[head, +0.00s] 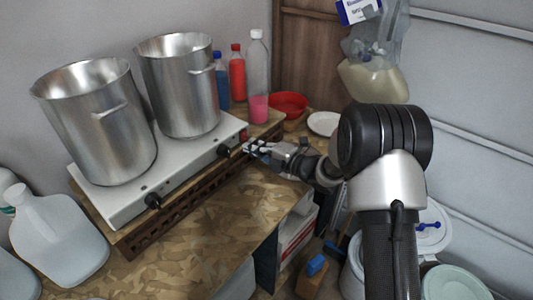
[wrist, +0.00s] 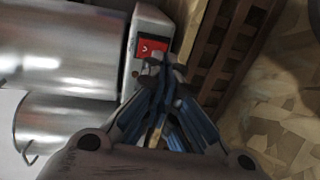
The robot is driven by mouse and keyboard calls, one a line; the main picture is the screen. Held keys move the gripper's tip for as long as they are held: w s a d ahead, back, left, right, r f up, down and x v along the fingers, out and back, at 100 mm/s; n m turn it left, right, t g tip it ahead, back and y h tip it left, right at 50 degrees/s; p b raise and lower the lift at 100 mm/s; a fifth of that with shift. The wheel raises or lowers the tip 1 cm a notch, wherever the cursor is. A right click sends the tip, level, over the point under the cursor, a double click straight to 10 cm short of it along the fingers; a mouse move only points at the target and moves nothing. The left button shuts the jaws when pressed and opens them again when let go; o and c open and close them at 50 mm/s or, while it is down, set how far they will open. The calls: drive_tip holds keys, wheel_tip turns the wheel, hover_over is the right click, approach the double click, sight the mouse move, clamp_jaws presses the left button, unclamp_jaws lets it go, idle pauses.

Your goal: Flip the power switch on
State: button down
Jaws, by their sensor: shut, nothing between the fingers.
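I cannot tell which way the rocker is tipped. The hot plate's end also shows in the wrist view (wrist: 134,72). My gripper (head: 250,147) is shut and empty at the right end of the hot plate. In the wrist view its fingertips (wrist: 163,62) overlap the lower edge of the switch; whether they touch it is unclear.
Two steel pots (head: 95,125) (head: 180,90) stand on the hot plate, which has black knobs (head: 153,201) along its front. It rests on a brown slatted base (head: 185,200). Bottles (head: 258,80) and a red bowl (head: 290,103) stand behind my gripper. The front tabletop (head: 215,230) is clear.

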drive_tip(key=shift+x, duration=0.75)
drive_tip(key=shift+b, duration=0.3)
drive_tip(key=b, duration=0.1)
drive_tip(key=f+b, duration=0.1)
drive_tip(key=b, duration=0.1)
drive_tip(key=shift+w+a+t+y, duration=0.2)
drive_tip(key=shift+a+t+y, duration=0.1)
drive_tip(key=shift+y, duration=0.1)
drive_tip(key=shift+r, duration=0.4)
